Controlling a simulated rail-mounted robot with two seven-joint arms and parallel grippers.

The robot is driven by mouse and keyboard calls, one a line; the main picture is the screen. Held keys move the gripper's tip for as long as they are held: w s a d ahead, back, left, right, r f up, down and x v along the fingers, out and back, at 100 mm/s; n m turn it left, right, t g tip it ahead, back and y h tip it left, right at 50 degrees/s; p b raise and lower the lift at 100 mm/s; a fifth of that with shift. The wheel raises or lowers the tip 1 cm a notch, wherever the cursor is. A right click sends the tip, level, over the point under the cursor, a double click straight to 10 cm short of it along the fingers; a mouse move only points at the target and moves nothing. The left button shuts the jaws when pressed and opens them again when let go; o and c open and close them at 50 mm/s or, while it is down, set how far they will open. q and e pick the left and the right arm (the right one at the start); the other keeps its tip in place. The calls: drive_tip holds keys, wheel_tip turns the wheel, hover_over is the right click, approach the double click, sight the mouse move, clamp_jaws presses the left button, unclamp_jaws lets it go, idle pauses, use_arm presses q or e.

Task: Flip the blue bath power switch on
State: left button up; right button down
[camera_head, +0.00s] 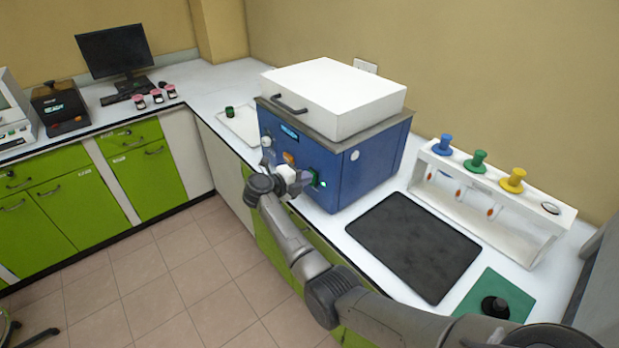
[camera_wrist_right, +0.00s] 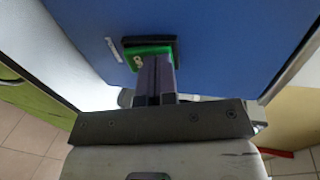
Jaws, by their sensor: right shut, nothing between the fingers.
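The blue bath (camera_head: 370,165) is a blue box with a white lid (camera_head: 335,95), standing on the white counter. Its green power switch (camera_head: 318,180) sits low on the front face, near the right corner. My right gripper (camera_head: 306,178) is at this switch, its fingers shut with nothing between them. In the right wrist view, the shut fingers (camera_wrist_right: 155,75) reach up to the green switch (camera_wrist_right: 146,58) in its black frame and cover part of it. They look to touch or nearly touch it; I cannot tell which. My left gripper is not in view.
A dark mat (camera_head: 415,245) lies right of the bath, with a white rack (camera_head: 490,195) holding coloured-topped pieces behind it. A green pad (camera_head: 490,300) with a black object lies at the front right. A small green-topped jar (camera_head: 229,112) stands left of the bath.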

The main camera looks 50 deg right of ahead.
drive_tip(key=r+p+v, duration=0.1)
drive_tip(key=r+v, duration=0.1)
drive_tip(key=v, duration=1.1)
drive_tip(key=shift+r, duration=0.25)
